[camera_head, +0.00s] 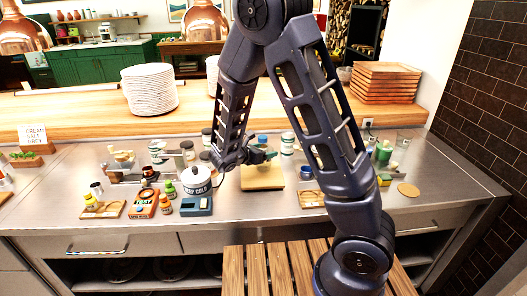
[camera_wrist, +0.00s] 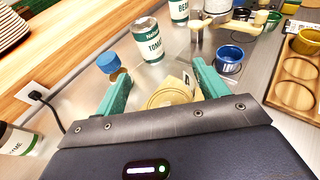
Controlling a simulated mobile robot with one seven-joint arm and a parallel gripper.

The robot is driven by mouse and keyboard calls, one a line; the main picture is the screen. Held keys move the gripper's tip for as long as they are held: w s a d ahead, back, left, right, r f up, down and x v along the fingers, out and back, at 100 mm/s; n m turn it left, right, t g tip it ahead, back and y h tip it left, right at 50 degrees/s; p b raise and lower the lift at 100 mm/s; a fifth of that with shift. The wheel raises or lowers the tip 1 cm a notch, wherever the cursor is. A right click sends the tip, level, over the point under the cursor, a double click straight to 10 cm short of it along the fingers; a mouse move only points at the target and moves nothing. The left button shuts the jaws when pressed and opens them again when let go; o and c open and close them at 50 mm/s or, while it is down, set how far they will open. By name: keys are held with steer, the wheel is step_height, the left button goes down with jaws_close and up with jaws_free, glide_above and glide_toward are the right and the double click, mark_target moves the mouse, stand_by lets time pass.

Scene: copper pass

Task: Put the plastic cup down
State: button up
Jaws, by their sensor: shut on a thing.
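My gripper (camera_head: 260,157) is over the steel counter, above a pale wooden board (camera_head: 262,178). In the wrist view, the teal fingers of my gripper (camera_wrist: 160,78) stand apart with a round, pale, see-through-looking thing (camera_wrist: 172,95) between them. I take this to be the plastic cup, held by the fingers. Its lower part is hidden behind the gripper body. In the head view the cup is too small to make out. I cannot tell whether its base touches the board.
A tomato can (camera_wrist: 148,40), a blue-lidded jar (camera_wrist: 112,66) and a blue cup (camera_wrist: 229,60) stand close beyond the fingers. A white pot (camera_head: 197,181) is left of the board. Stacked plates (camera_head: 150,90) stand on the wooden ledge behind.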

steer(key=shift+f, duration=0.1)
steer(key=o, duration=0.9)
steer(key=shift+s+a+r, duration=0.15)
steer(key=shift+a+r, duration=0.05)
steer(key=v, duration=1.1)
steer(key=shift+s+a+r, duration=0.1)
steer(key=shift+s+a, duration=0.05)
